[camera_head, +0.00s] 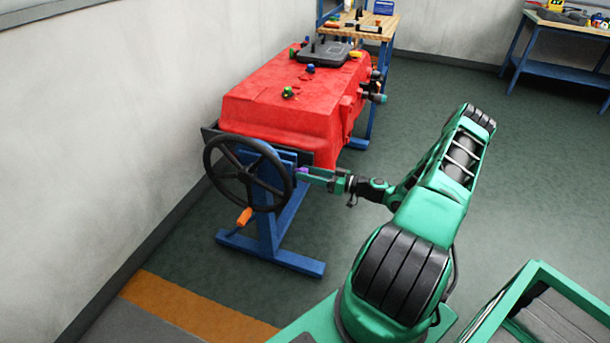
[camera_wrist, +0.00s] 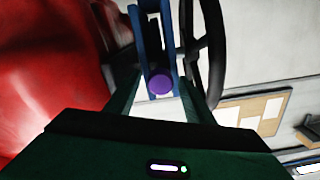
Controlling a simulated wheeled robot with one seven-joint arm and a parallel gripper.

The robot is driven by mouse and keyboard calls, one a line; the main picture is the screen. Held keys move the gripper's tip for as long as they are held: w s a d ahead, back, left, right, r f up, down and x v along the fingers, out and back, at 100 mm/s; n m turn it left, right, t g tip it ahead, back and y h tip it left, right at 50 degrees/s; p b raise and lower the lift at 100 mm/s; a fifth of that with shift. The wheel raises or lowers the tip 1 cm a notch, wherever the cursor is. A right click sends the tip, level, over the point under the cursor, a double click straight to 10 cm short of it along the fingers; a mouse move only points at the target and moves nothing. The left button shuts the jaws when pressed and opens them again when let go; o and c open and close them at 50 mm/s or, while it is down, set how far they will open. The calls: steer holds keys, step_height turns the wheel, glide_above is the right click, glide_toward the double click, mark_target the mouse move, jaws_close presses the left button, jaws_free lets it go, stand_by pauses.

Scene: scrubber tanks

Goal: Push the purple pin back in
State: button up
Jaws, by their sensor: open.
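The purple pin (camera_wrist: 160,84) shows its round head against the blue stand (camera_wrist: 148,40) in the wrist view. In the camera_head view a small bit of the pin (camera_head: 302,171) shows at the right side of the stand's upright, partly hidden by my fingers. My gripper (camera_head: 308,177) is at the stand, pointing toward the pin. In the wrist view my gripper (camera_wrist: 162,98) has one finger on either side of the pin, with gaps between. It is open and holds nothing. How deep the pin sits cannot be told.
A black handwheel (camera_head: 251,147) with an orange handle (camera_head: 244,217) is on the stand, close beyond my fingers. The red tank (camera_head: 265,100) stands just behind. A wooden-topped workbench (camera_head: 372,25) is farther back.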

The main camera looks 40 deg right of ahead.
steer(key=v, duration=1)
steer(key=shift+s+d, duration=0.15)
steer(key=s+a+r+g+h, duration=0.2)
steer(key=s+a+r+g, duration=0.3)
steer(key=a+r+g, duration=0.55)
steer(key=s+a+r+m+g+h, duration=0.2)
steer(key=s+r+m+h, duration=0.1)
steer(key=s+r, duration=0.6)
steer(key=s+a+r+m+g+h, duration=0.2)
steer(key=s+r+m, duration=0.4)
steer(key=s+r, duration=0.3)
steer(key=s+a+h, duration=0.1)
steer(key=s+h, duration=0.1)
steer(key=s, duration=0.2)
steer(key=shift+a+r+h, duration=0.3)
steer(key=shift+r, duration=0.05)
steer(key=shift+g, duration=0.35)
